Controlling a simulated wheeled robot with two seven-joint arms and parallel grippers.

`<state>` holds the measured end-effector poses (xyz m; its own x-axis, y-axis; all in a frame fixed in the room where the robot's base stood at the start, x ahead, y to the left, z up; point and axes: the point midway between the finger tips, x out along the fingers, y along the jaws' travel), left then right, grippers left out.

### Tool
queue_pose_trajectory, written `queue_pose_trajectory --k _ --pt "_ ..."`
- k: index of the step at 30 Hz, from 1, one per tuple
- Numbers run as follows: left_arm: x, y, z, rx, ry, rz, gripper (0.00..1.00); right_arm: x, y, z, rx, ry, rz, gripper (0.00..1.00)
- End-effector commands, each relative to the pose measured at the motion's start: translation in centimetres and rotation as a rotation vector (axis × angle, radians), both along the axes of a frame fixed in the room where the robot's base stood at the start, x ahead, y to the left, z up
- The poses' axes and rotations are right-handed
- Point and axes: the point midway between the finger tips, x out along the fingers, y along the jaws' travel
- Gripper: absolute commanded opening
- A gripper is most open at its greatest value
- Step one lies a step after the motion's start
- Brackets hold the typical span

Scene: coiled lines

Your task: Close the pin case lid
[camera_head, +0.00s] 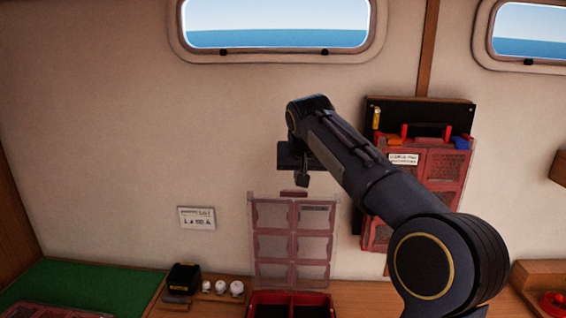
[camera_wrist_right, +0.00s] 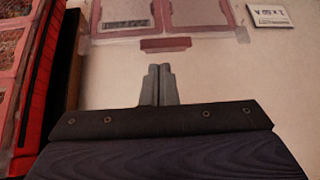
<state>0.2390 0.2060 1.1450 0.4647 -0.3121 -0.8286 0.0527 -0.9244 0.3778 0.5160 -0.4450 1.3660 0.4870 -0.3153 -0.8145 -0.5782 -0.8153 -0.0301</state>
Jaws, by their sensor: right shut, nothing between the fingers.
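The pin case (camera_head: 290,297) is a red box with dark compartments at the bottom centre of the head view, cut off by the lower edge. Its clear, red-framed lid (camera_head: 293,228) stands open and upright against the wall, with a small red tab at its top edge. My right gripper (camera_head: 302,181) is shut and empty, just above that tab. In the right wrist view the shut fingertips (camera_wrist_right: 160,70) point toward the red tab (camera_wrist_right: 165,44) of the lid (camera_wrist_right: 200,20); I cannot tell if they touch. My left gripper is not in view.
Another red case (camera_head: 440,165) hangs on a dark wall panel at right, partly behind my right arm. A black box (camera_head: 184,278) and white round pieces (camera_head: 221,287) stand on the wooden bench left of the pin case. A green mat (camera_head: 90,287) lies further left.

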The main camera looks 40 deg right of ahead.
Motion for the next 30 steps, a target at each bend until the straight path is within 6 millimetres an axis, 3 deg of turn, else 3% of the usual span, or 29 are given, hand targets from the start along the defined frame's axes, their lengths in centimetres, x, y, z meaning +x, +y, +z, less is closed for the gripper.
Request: queue_pose_trajectory --k 1,3,8,14,24,30 --pt "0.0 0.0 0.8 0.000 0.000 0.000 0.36 0.9 -0.5 1.4 -0.022 -0.005 -0.026 0.00" --pt "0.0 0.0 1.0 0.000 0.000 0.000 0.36 1.6 -0.9 2.3 -0.040 -0.012 -0.053 0.00" --pt "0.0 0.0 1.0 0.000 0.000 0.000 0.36 2.2 -1.5 2.6 -0.058 -0.017 -0.076 0.00" --pt "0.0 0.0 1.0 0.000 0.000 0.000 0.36 3.4 -2.6 0.3 -0.057 -0.013 -0.077 0.00" --pt "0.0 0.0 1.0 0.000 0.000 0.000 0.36 6.9 -5.4 -5.4 -0.055 -0.014 -0.075 0.00" --pt "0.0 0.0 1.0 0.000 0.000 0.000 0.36 4.6 -3.4 -5.0 -0.055 -0.021 -0.070 0.00"
